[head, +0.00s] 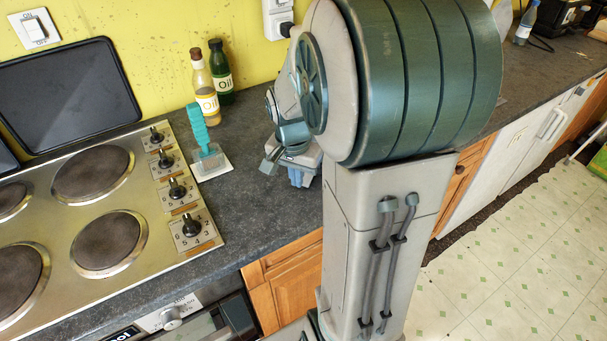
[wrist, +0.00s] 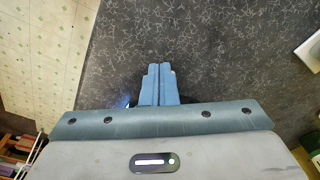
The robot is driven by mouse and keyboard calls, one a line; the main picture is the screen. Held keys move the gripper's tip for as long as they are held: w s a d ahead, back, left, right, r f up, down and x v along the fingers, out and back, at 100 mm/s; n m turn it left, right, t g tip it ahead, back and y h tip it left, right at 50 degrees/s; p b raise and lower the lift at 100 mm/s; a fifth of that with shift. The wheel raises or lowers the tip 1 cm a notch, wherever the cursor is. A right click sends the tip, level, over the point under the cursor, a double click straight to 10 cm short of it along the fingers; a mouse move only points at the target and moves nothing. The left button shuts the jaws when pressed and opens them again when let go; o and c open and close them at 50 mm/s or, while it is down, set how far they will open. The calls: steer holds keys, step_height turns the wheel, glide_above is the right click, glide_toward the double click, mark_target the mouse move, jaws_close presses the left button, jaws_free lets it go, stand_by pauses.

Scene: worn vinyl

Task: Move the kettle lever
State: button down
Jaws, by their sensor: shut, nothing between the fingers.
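I cannot make out a kettle or its lever in either view. My large arm covers much of the counter in the head view, so part of the worktop is hidden. My gripper (wrist: 158,68) is shut and empty in the wrist view, its two blue fingers side by side over bare dark counter. In the head view my gripper (head: 297,177) is partly hidden behind my arm, low over the counter near its front edge, to the right of the hob.
The steel hob (head: 133,200) with knobs is at left. A teal-handled brush (head: 205,140) stands beside it, with two oil bottles (head: 212,80) behind. A dark tray (head: 70,95) leans on the yellow wall. The dark counter (wrist: 230,60) around my fingers is clear.

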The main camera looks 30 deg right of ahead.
step_height(320, 180, up, 13)
steer(key=a, duration=0.1)
steer(key=shift+s+r, duration=0.2)
steer(key=shift+s, duration=0.2)
steer(key=s+a+f+n+t+y, duration=0.1)
steer(key=s+a+f+n+t, duration=0.1)
steer(key=s+a+f+n, duration=0.4)
steer(key=s+a+n, duration=0.3)
steer(key=s+n, duration=0.1)
steer(key=shift+f+n, duration=0.15)
steer(key=shift+n, duration=0.15)
steer(key=shift+s, duration=0.2)
stand_by(0.3)
